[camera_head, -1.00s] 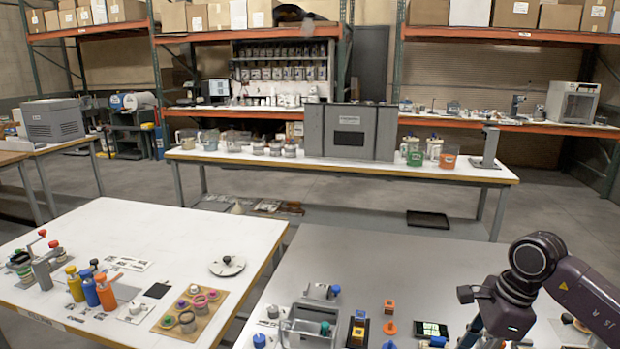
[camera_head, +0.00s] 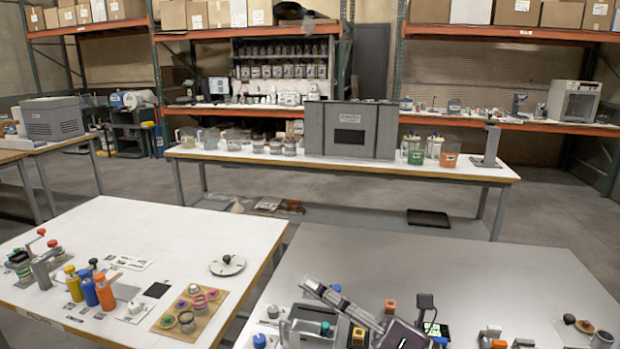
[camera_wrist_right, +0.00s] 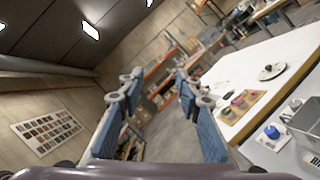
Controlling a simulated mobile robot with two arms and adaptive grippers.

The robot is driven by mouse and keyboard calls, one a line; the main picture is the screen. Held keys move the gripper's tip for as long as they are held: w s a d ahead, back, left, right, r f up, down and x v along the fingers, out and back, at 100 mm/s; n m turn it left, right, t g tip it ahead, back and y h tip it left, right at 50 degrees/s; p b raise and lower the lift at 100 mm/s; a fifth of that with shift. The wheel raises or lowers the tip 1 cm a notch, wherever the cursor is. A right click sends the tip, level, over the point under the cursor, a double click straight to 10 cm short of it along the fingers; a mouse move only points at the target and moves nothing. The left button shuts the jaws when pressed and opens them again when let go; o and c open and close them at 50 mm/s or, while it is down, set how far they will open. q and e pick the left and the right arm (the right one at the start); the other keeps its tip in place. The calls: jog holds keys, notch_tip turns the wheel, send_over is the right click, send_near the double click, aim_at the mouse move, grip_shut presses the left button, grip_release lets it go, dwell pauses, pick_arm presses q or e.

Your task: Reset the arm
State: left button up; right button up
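My right gripper (camera_head: 318,292) is low in the middle of the head view, above the grey table (camera_head: 430,265). It points to the left and slightly up, and its arm runs down to the bottom edge. In the right wrist view its two blue-padded fingers (camera_wrist_right: 158,105) stand wide apart with nothing between them. My left gripper is not in view.
On the white table (camera_head: 180,235) at left stand coloured bottles (camera_head: 88,290), a wooden tray of small pots (camera_head: 208,326) and a round disc (camera_head: 228,265). Small blocks and parts lie along the grey table's front. The rear part of the grey table is clear.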

jog(key=w+d+f+m+t+h, duration=0.2)
jog(key=d+f+m+t+h, duration=0.15)
jog(key=d+m+h, duration=0.5)
jog(key=w+d+f+m+t+h, duration=0.2)
jog(key=d+m+t+h, duration=0.25)
jog(key=m, duration=0.75)
jog(key=s+d+f+m+g+h, duration=0.3)
jog(key=d+f+m+h, duration=0.2)
jog(key=f+m, duration=0.3)
jog(key=s+d+f+m+g, duration=0.3)
jog(key=s+f+m+g, duration=0.35)
jog(key=s+f, duration=0.95)
jog(key=s+a+f+m+g, duration=0.1)
jog(key=s+f+g, duration=0.2)
jog(key=s, duration=0.3)
jog(key=s+a+f+g, duration=0.1)
jog(key=s+f+g, duration=0.25)
jog(key=s, duration=0.25)
notch_tip(320, 180, down, 27)
jog(key=s+g, duration=0.1)
jog(key=s+d+f+g, duration=0.1)
jog(key=s+d+f, duration=0.2)
jog(key=s+f, duration=1.2)
jog(key=shift+s+n, duration=0.3)
jog(key=shift+s, duration=0.8)
